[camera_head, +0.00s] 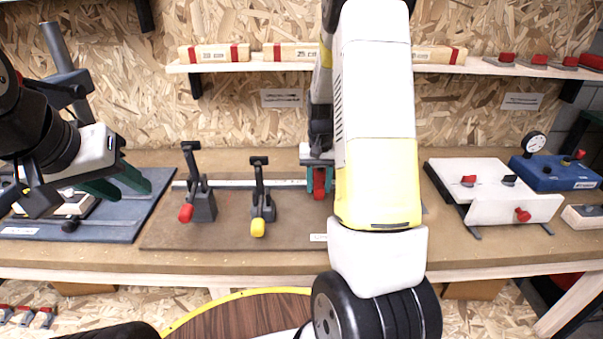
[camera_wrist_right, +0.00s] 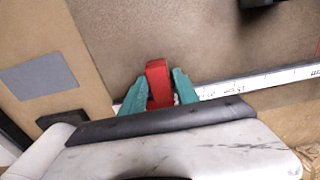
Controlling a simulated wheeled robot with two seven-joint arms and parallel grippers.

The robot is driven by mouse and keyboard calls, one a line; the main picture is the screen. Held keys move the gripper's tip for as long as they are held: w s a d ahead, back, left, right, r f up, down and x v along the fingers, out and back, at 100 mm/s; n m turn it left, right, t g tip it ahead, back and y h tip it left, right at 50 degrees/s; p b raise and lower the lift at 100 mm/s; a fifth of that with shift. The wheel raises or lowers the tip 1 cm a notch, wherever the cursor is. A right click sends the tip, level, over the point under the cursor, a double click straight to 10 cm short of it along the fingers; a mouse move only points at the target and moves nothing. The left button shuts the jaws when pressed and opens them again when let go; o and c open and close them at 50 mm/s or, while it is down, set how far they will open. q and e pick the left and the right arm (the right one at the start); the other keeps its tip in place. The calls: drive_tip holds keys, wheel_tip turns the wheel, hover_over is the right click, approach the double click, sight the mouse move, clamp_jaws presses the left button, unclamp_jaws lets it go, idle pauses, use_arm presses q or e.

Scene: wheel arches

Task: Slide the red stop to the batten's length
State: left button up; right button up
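The red stop (camera_head: 319,182) sits on the pale scale rail (camera_head: 235,183) on the brown board, and also shows in the right wrist view (camera_wrist_right: 158,84). My right gripper (camera_head: 319,181) is over the rail, with one teal finger on each side of the stop. The fingers are very close to it; whether both press on it is unclear. Wooden battens with red ends lie on the wall shelf: one at left (camera_head: 213,54), a middle one marked 25 cm (camera_head: 290,52), and one at right (camera_head: 432,54), partly hidden by my arm. My left gripper (camera_head: 116,182) is open and empty above the blue-grey board at left.
Two black-handled fixtures, one with a red tip (camera_head: 200,200) and one with a yellow tip (camera_head: 262,200), stand at the rail left of the stop. A white fixture (camera_head: 485,185) and a blue gauge block (camera_head: 552,172) stand at right. My right arm hides the board's right part.

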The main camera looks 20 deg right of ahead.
drive_tip(key=shift+o, duration=0.7)
drive_tip(key=shift+r, duration=3.9)
drive_tip(key=shift+a+r, duration=0.1)
drive_tip(key=shift+r, duration=0.05)
drive_tip(key=s+a+r+n+t+y, duration=0.1)
drive_tip(key=s+a+r+t, duration=0.1)
drive_tip(key=s+a+r, duration=0.3)
drive_tip(key=s+a+r+n+t, duration=0.1)
drive_tip(key=s+r, duration=0.2)
drive_tip(key=r, duration=0.3)
drive_tip(key=s+a+r+n+t, duration=0.1)
drive_tip(key=s+a+r, duration=0.1)
drive_tip(key=s, duration=0.4)
drive_tip(key=s+a+r+t+y, duration=0.1)
drive_tip(key=s+a+r+t, duration=0.1)
drive_tip(key=s, duration=0.5)
drive_tip(key=shift+s+a+r+n, duration=0.3)
drive_tip(key=shift+a+r+n, duration=0.1)
drive_tip(key=shift+a, duration=0.45)
drive_tip(key=shift+d, duration=0.1)
